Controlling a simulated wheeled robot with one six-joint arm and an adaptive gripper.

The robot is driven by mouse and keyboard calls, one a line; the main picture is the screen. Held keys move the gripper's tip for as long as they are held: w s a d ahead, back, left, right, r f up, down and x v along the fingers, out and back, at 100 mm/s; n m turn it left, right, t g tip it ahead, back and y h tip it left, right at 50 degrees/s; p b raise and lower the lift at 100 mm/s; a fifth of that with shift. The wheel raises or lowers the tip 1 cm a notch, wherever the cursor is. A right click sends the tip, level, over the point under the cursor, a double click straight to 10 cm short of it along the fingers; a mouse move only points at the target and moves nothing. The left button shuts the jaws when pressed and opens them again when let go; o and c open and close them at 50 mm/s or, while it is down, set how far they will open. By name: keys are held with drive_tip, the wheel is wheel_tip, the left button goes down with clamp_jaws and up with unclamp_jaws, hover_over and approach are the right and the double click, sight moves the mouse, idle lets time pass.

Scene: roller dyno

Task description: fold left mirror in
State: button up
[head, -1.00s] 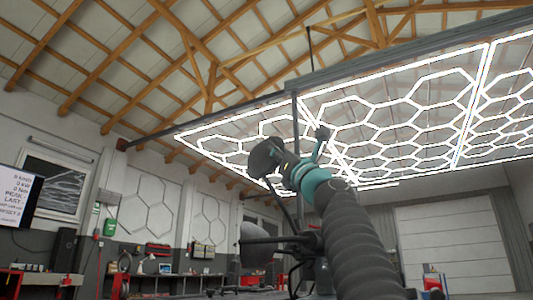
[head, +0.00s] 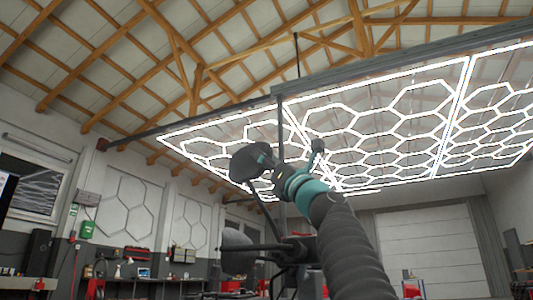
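A dark rounded mirror head (head: 247,163) stands on a thin dark stem in the middle of the head view; I take it for the left mirror. My gripper (head: 266,163) is at the right side of this head, close to it or touching it; I cannot tell which. My gripper's fingers are small and dark against the mirror, so whether they are open or shut does not show. A second dark rounded piece (head: 236,252) on a horizontal rod sits lower, left of my arm. The vehicle's body is mostly hidden below the picture and behind my arm.
A bright hexagon light frame (head: 375,115) hangs overhead. Workbenches with tools (head: 130,288) line the back wall at left. A pale roller door (head: 445,255) is at the back right. The air left of the mirror head looks clear.

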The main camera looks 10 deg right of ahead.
drive_tip(key=shift+s+a, duration=0.2)
drive_tip(key=shift+s, duration=0.05)
drive_tip(key=v, duration=1.1)
drive_tip(key=shift+s+d+f, duration=0.15)
drive_tip(key=shift+d, duration=0.1)
idle(0.3)
idle(0.5)
